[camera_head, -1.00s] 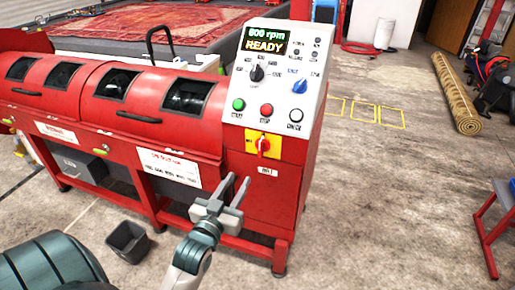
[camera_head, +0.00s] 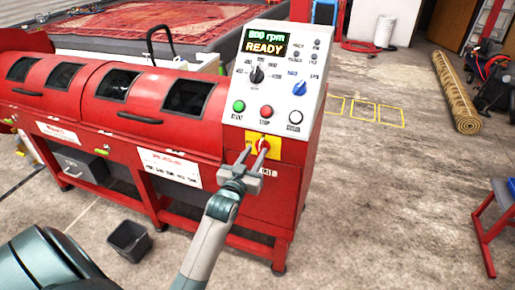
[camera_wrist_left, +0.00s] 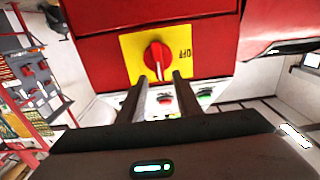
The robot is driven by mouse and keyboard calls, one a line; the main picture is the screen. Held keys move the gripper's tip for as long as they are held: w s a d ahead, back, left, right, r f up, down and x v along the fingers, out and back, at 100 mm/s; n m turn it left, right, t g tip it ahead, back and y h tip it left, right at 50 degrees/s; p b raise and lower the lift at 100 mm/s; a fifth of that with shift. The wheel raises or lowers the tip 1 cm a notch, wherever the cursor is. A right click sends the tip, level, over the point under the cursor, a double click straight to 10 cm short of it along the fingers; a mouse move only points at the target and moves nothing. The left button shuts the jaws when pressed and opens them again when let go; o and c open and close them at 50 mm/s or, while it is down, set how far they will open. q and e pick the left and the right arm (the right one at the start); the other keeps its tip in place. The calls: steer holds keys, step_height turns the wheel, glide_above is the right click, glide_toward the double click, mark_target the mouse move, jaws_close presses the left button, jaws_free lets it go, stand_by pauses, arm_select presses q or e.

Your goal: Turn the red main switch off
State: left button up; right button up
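The red main switch (camera_head: 264,144) is a round red knob on a yellow plate (camera_head: 250,142) on the front of the red machine. In the left wrist view the knob (camera_wrist_left: 156,57) has a pale mark pointing down the picture, toward the push buttons. The word OFF is on the plate (camera_wrist_left: 187,68) to the right of the knob, so the mark does not point at it. My left gripper (camera_head: 256,157) is open in front of the plate. Its fingertips (camera_wrist_left: 160,78) are apart, close to the knob's lower edge; contact cannot be told. My right gripper is not in view.
Above the switch are green (camera_head: 239,106), red (camera_head: 266,111) and black-and-white (camera_head: 295,117) buttons, and a display (camera_head: 264,43) reading READY. A dark bin (camera_head: 130,239) stands on the floor in front. A rolled rug (camera_head: 455,95) lies at right. The floor right of the machine is mostly clear.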

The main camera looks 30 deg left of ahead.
mark_target(261, 148)
arm_select(q)
steer(key=shift+x, duration=0.95)
steer(key=shift+w, duration=0.45)
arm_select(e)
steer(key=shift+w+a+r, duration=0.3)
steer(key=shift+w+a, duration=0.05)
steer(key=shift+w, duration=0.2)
